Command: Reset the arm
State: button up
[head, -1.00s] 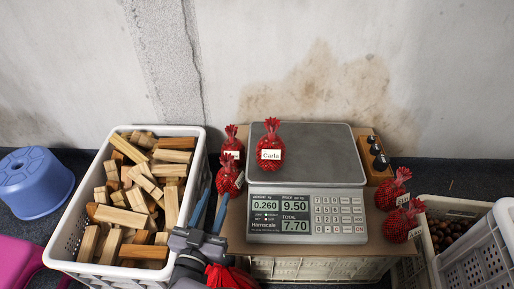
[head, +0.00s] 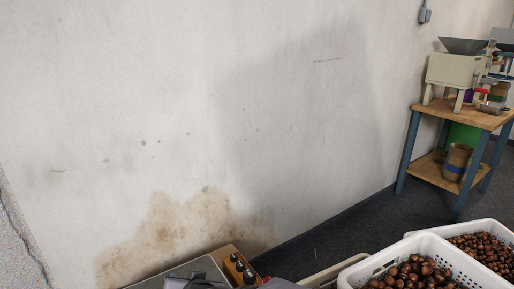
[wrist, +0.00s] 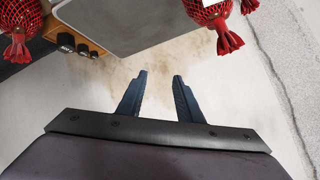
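In the wrist view my gripper (wrist: 160,76) shows two dark fingers held apart, with nothing between them. The pale floor or wall lies beyond the fingertips. The scale's grey plate (wrist: 140,22) is at the top of that view, and its corner (head: 205,268) shows at the bottom edge of the head view. A dark grey piece (head: 192,283) over the plate may be part of my arm; I cannot tell.
Red net bags (wrist: 20,30) hang into the wrist view at top left and top right (wrist: 208,12). A wooden block with black knobs (head: 240,270) stands beside the plate. White crates of chestnuts (head: 410,270) fill the lower right. A wooden workbench (head: 465,115) with a machine stands behind.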

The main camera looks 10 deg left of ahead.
jog(key=s+d+f+m+g+h, duration=0.1)
jog(key=s+d+f+g+h, duration=0.1)
jog(key=d, duration=0.9)
jog(key=s+d+f+g+h+p, duration=0.1)
jog(key=d+h, duration=0.1)
jog(key=d, duration=0.9)
jog(key=s+d+f+m+g+h, duration=0.1)
jog(key=s+d+f+g+h, duration=0.1)
jog(key=d, duration=0.9)
jog(key=s+d+m+g+h, duration=0.1)
jog(key=s+d+g, duration=0.2)
jog(key=s+d, duration=0.65)
notch_tip(320, 180, up, 37)
jog(key=d+p, duration=0.1)
jog(key=p, duration=3.7)
jog(key=shift+s+d+p, duration=0.15)
jog(key=shift+s+p, duration=0.1)
jog(key=shift+p, duration=0.05)
